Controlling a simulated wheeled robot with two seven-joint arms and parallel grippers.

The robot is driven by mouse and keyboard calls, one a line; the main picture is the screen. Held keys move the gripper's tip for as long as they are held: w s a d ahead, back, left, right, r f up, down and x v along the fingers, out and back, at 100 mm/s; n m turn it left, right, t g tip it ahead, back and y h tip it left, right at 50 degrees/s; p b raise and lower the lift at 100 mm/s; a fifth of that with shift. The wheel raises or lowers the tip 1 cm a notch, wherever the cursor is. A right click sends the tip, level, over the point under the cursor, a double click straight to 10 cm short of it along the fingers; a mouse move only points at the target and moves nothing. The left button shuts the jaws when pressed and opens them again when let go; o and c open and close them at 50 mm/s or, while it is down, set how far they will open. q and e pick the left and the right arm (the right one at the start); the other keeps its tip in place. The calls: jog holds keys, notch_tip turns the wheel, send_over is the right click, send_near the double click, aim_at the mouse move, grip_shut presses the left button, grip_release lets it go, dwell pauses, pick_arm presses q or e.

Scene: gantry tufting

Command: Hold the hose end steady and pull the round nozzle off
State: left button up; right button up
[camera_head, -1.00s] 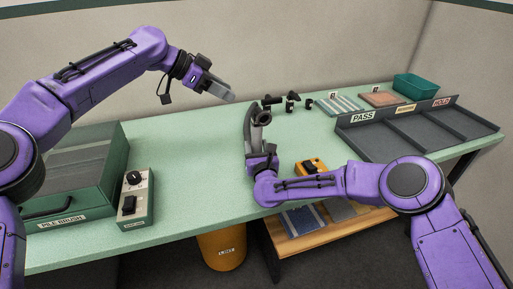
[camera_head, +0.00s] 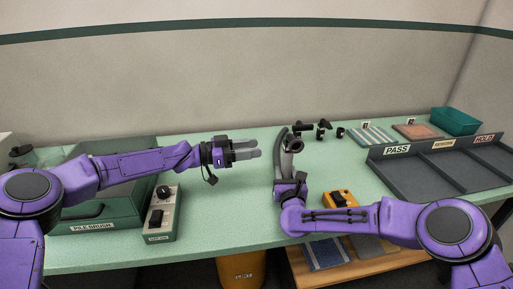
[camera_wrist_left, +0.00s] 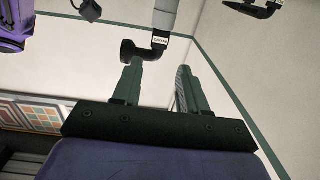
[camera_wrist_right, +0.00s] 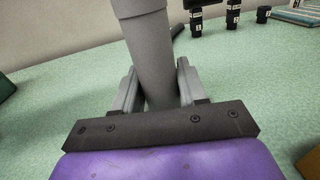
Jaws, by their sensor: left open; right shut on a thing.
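The grey hose end (camera_head: 290,158) stands up from my right gripper (camera_head: 289,178), which is shut on it. In the right wrist view the grey hose (camera_wrist_right: 148,50) passes between the fingers and runs out at the top. My left gripper (camera_head: 257,149) is open and empty, left of the hose end in the head view, with a gap between. In the left wrist view the round black nozzle (camera_wrist_left: 128,50) sits on a black elbow at the labelled hose end, beyond the fingertips and apart from them. In the head view the nozzle is hard to separate from the hose.
Small black labelled fittings (camera_head: 323,130) stand behind the hose. The PASS/HOLD tray (camera_head: 440,165) and a teal bin (camera_head: 456,121) are at right. The PILE BRUSH box (camera_head: 120,212) and a control box (camera_head: 163,215) are at left. A yellow device (camera_head: 341,199) sits near the front edge.

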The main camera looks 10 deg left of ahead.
aim_at(284, 144)
pick_arm(q)
jog(key=x, duration=1.1)
jog(key=shift+w+d, duration=0.15)
jog(key=shift+d, duration=0.1)
pick_arm(e)
jog(key=shift+a, duration=0.15)
pick_arm(q)
grip_shut()
jog(key=shift+r, duration=1.85)
pick_arm(e)
jog(key=o, duration=1.3)
jog(key=shift+o, duration=0.2)
